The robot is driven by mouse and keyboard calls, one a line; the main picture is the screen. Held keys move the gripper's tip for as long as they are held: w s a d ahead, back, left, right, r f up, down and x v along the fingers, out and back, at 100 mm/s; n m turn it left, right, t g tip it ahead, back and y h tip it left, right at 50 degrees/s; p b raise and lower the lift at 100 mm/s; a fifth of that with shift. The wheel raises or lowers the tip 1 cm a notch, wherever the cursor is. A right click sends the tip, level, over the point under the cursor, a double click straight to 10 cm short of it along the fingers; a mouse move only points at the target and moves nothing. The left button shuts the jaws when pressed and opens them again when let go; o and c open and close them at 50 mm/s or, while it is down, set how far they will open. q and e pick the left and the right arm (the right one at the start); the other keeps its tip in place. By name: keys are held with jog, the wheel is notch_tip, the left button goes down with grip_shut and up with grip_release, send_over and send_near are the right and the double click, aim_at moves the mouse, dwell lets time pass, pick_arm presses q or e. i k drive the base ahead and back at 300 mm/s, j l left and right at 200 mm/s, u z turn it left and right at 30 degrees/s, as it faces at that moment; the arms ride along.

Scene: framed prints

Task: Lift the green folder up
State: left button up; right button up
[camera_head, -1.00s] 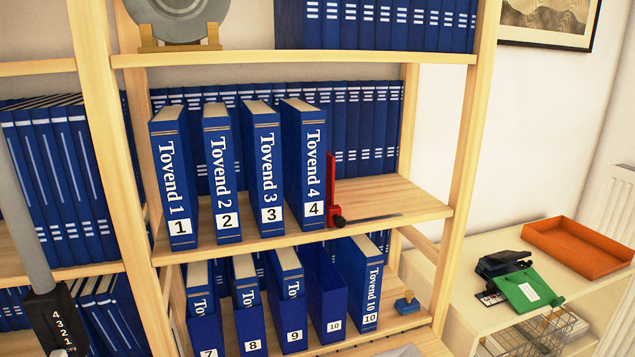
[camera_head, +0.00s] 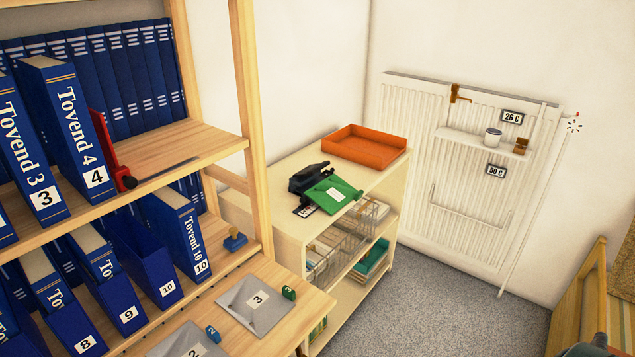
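The green folder (camera_head: 346,187) has a white label on its face. It lies on top of the low light-wood cabinet (camera_head: 262,190), at the front edge and partly against a black device that looks like a hole punch (camera_head: 307,177). A small card with dark marks shows beside its lower left corner.
An orange tray (camera_head: 365,146) sits behind the folder. Wire baskets (camera_head: 335,250) fill the shelf below. A tall bookshelf (camera_head: 250,120) with blue binders stands at left. A white radiator (camera_head: 410,150) is on the wall at right. Grey floor (camera_head: 440,310) is clear in front.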

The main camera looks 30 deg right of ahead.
aim_at(331, 196)
jog(key=z, duration=1.1)
jog(key=i+l+u, duration=0.45)
jog(key=l, duration=0.15)
jog(key=l+u, duration=0.25)
jog(key=i+l+u, duration=0.2)
jog(key=l, duration=0.3)
jog(key=l+u, duration=0.25)
jog(key=l, duration=0.15)
jog(key=i, duration=0.05)
